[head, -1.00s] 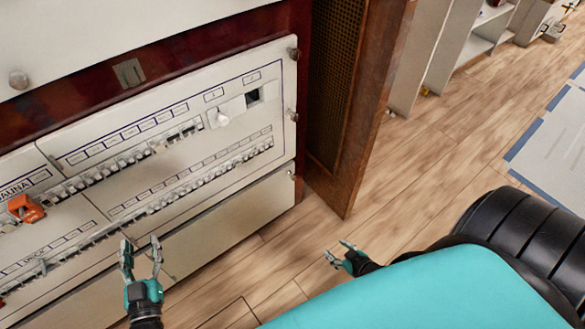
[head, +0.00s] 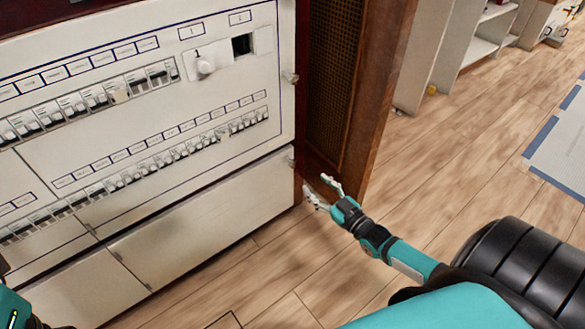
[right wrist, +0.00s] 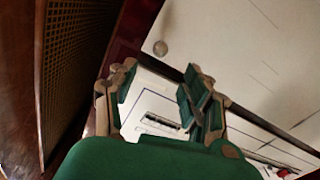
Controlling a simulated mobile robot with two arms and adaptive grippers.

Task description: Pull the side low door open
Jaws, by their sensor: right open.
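The low door (head: 205,232) is a plain white panel at the bottom right of the cabinet, below the breaker rows, and looks shut. A small round knob (head: 290,162) sits near its upper right corner. The knob (right wrist: 160,47) also shows in the right wrist view, beyond the fingertips. My right gripper (head: 318,188) is open and empty, just right of the low door and apart from the knob. Its two fingers (right wrist: 160,75) are spread in the wrist view. My left gripper (head: 12,305) is cut off at the lower left edge; its fingers are mostly out of view.
A brown door with a mesh panel (head: 335,85) stands open right behind my right gripper. The breaker panel (head: 130,120) with a white rotary switch (head: 204,65) is above the low door. The wooden floor (head: 440,165) is clear to the right.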

